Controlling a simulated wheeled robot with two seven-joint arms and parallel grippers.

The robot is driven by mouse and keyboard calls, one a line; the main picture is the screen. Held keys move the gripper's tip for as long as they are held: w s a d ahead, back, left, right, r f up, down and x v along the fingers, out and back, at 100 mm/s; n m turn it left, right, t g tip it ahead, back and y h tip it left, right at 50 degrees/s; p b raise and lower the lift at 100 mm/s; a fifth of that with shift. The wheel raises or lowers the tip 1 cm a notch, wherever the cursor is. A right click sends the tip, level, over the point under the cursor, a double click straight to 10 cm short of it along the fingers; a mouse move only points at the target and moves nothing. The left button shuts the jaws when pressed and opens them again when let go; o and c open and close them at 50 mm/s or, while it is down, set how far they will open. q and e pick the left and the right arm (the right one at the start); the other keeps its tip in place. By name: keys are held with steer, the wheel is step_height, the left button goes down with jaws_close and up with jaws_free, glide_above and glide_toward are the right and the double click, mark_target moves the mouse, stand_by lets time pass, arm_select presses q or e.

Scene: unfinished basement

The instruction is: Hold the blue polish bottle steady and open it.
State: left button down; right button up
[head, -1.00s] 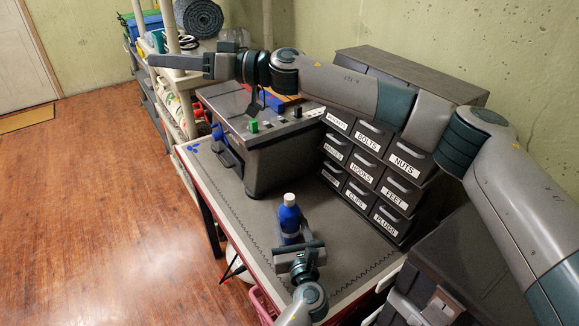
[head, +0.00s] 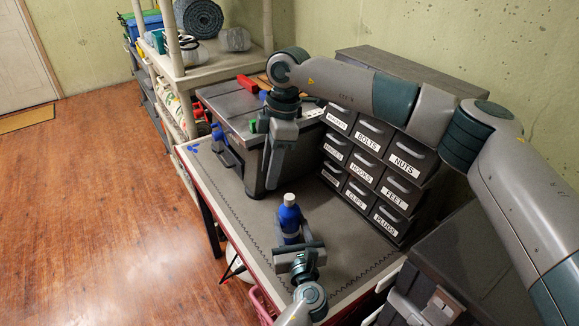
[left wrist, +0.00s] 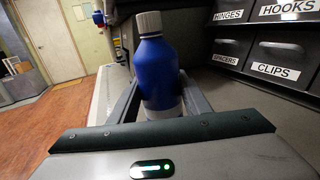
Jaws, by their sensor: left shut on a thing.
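The blue polish bottle (head: 289,219) stands upright on the grey workbench mat, with its pale cap (head: 290,198) on top. In the left wrist view the blue bottle (left wrist: 157,72) and its cap (left wrist: 148,22) stand between the two fingers. My left gripper (head: 293,243) is shut on the lower part of the bottle. My right gripper (head: 271,183) hangs pointing down, apart from the bottle, above and a little left of the cap in the picture. Its fingers show nearly edge-on, so I cannot tell whether it is open.
A labelled drawer cabinet (head: 374,165) stands behind and right of the bottle. The mat (head: 335,262) is clear right of the bottle.

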steer(key=h, duration=0.2)
glide_above(289, 196)
steer(key=shift+d+f+t, duration=0.1)
steer(key=shift+f+t, duration=0.1)
steer(key=shift+t, duration=0.1)
steer(key=shift+f, duration=4)
jaws_close()
